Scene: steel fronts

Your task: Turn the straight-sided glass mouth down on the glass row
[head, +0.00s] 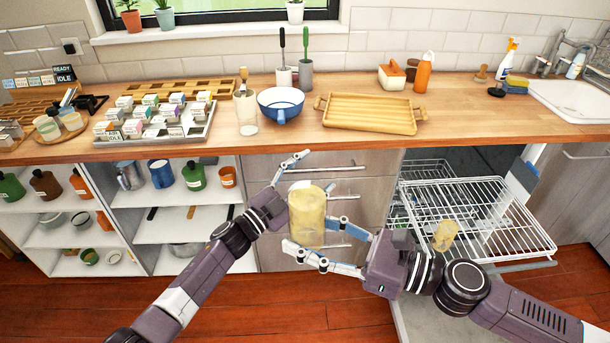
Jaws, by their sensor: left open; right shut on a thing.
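A yellowish, see-through straight-sided glass (307,208) is in the air in front of the drawers. It is about upright; I cannot tell which end is its mouth. My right gripper (311,236) is shut on its lower part. My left gripper (320,177) is open, its fingers spread close by the glass and partly hidden behind it. Another small yellowish glass (446,234) stands in the pulled-out wire dishwasher rack (520,226) at the right, near my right arm. No separate marking of a glass row can be made out on the rack.
Much of the rack looks empty. The sink (580,100) is far right.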

